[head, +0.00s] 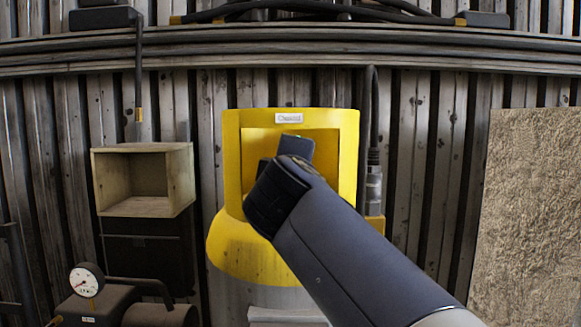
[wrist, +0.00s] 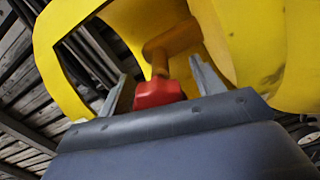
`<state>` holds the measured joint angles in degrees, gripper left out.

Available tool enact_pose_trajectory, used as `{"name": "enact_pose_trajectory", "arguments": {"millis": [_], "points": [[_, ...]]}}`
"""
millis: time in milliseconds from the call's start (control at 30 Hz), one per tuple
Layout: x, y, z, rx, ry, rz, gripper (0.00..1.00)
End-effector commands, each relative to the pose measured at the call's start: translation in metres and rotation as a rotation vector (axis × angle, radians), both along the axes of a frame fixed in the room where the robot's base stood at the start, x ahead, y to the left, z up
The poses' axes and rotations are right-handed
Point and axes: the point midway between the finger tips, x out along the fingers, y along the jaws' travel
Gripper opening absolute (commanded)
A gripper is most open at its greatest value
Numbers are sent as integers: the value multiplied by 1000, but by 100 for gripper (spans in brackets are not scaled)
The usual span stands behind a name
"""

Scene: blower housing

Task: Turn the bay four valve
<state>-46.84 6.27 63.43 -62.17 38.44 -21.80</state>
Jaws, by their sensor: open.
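The yellow housing (head: 232,165) stands in the middle of the head view, with a square recess and a small white label (head: 289,118) that is hard to read. My gripper (head: 294,150) reaches into that recess, and the arm hides much of it. My gripper (wrist: 161,72) is open there, with one grey finger on each side of the red handle. Gaps show on both sides. The handle is hidden in the head view.
The yellow recess walls (wrist: 240,40) surround my gripper closely. An open wooden box (head: 181,180) and a pressure gauge (head: 86,280) are on the left. A dark pipe (head: 370,110) runs down just right of the housing. A rough tan panel (head: 530,200) is at far right.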

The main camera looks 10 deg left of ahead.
Motion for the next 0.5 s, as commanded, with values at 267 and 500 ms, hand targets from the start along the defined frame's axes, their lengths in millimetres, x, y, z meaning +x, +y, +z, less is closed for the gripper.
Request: {"name": "enact_pose_trajectory", "arguments": {"millis": [267, 500], "points": [[-20, -4, 0, 2, -2, 3, 63], [-69, -15, -1, 1, -2, 6, 63]]}}
